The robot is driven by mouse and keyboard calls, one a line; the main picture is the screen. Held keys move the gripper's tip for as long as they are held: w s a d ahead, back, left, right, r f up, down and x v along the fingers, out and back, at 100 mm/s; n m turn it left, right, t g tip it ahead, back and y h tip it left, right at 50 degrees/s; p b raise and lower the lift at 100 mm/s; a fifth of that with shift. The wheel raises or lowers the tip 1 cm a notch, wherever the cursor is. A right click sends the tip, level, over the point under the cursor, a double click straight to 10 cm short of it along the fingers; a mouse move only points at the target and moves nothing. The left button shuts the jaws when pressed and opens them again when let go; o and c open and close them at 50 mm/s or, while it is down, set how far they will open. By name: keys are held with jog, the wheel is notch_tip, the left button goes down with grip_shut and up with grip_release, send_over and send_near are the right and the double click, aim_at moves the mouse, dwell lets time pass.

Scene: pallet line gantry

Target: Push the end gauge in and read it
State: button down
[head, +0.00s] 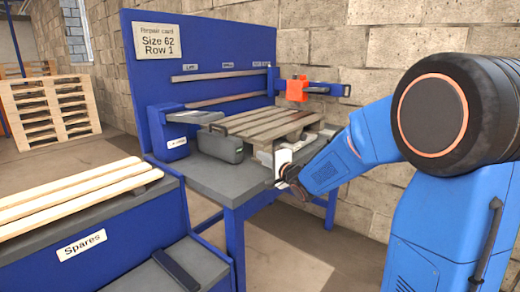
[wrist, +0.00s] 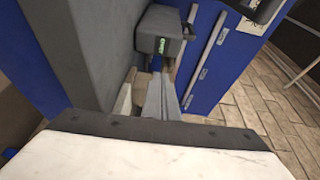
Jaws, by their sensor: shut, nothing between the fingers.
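I cannot tell for certain which part is the end gauge. A grey rounded box (head: 228,150) stands on the bench at the pallet's left. What looks like the same box shows in the wrist view (wrist: 158,38), with a small green panel bearing marks too small to read. The slatted pallet (head: 268,124) lies on the bench. My gripper (head: 281,178), with a white body, is low at the front right corner of the pallet. It is shut and empty. In the wrist view its white body fills the bottom; contact with anything is unclear.
The bench (head: 205,178) has a blue backboard (head: 150,75) with rails and a card reading "Size 62 Row 1". An orange block (head: 297,88) sits at the right rail end. A Spares bench (head: 60,225) holds planks at left. A pallet stack (head: 50,112) stands behind.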

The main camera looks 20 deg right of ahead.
aim_at(243, 147)
jog(key=shift+w, duration=0.4)
jog(key=x, duration=0.9)
jog(key=shift+w+a+r, duration=0.1)
jog(key=shift+w, duration=0.1)
jog(key=shift+s+a, duration=0.6)
jog(key=shift+a, duration=0.25)
jog(key=shift+s, duration=0.1)
